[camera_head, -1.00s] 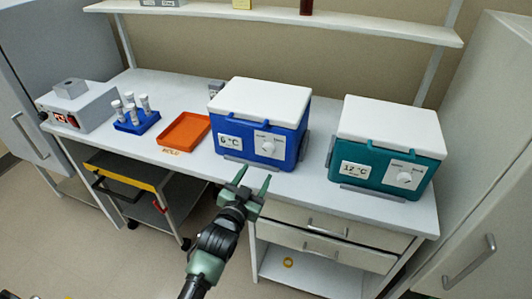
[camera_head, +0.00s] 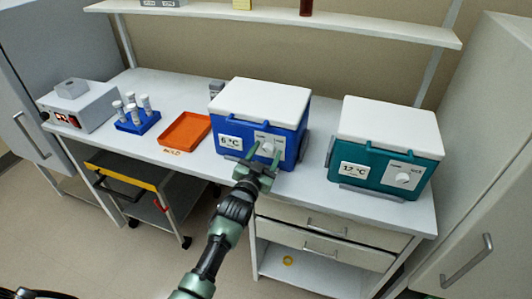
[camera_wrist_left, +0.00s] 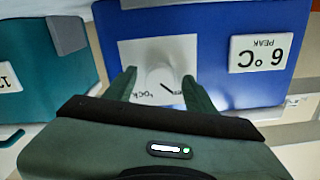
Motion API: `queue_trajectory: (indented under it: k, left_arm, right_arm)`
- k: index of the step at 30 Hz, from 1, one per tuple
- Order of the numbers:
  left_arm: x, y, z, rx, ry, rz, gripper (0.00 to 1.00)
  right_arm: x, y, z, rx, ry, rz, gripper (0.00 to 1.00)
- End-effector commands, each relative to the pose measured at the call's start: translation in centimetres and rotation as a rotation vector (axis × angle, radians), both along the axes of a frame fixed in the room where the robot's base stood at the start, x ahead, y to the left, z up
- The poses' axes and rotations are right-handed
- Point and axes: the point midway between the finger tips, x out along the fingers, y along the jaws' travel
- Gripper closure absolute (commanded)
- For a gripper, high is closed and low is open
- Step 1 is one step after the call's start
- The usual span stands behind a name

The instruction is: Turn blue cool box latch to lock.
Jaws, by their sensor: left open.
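The blue cool box (camera_head: 257,118) with a white lid and a "6 °C" label stands on the bench. Its white round latch knob (camera_head: 266,147) sits on a white plate on the front face. My left gripper (camera_head: 264,158) is open in front of the knob, its fingertips at either side of it. In the left wrist view, upside down, the knob (camera_wrist_left: 160,76) lies between the two fingers (camera_wrist_left: 160,85), with a dark pointer mark slanting towards one printed word. Whether the fingers touch the knob I cannot tell. My right gripper is not in view.
A teal cool box (camera_head: 384,148) labelled "12 °C" stands to the right. An orange tray (camera_head: 186,130) and a blue rack of tubes (camera_head: 136,122) stand to the left. Drawers (camera_head: 320,230) are below the bench edge.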

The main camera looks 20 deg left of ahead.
Motion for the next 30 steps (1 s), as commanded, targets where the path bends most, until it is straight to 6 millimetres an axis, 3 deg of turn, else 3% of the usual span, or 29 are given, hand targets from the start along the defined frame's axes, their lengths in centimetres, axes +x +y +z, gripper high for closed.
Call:
queue_trajectory:
  k: [2,7,8,20,30]
  left_arm:
    - [-0.02,0.00,-0.02,0.000,0.000,0.000,0.50]
    - [-0.04,0.00,-0.03,0.000,0.001,0.000,0.98]
    - [-0.04,-0.01,-0.02,0.000,0.001,0.000,1.00]
    - [-0.05,-0.01,-0.07,0.073,-0.001,-0.001,1.00]
    - [-0.05,0.00,-0.14,0.337,-0.011,-0.001,1.00]
  right_arm:
    - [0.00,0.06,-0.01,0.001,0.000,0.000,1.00]
    - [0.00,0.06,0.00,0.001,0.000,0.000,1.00]
    - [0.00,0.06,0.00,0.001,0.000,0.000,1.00]
    - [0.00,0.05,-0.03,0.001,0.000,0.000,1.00]
    - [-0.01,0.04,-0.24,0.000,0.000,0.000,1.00]
